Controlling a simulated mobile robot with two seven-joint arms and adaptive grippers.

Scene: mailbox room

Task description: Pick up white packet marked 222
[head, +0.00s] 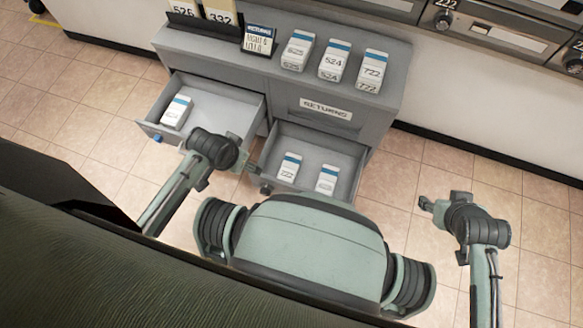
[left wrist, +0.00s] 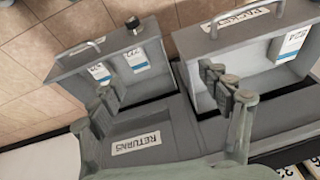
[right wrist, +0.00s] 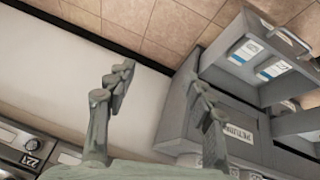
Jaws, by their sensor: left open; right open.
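A white packet with a blue band (head: 287,172) lies in the open lower right drawer (head: 345,150) of the grey cabinet; its small print looks like 222. A second white packet (head: 327,180) lies to its right, its print too small to read. Both also show in the left wrist view, in the left drawer (left wrist: 75,62). My left gripper (head: 238,158) is open and empty, above the cabinet front between the two open drawers. My right gripper (head: 436,204) is open and empty, over the floor to the right of the cabinet.
The open left drawer (head: 222,100) holds one white packet (head: 176,112). Tiled floor is clear on the right.

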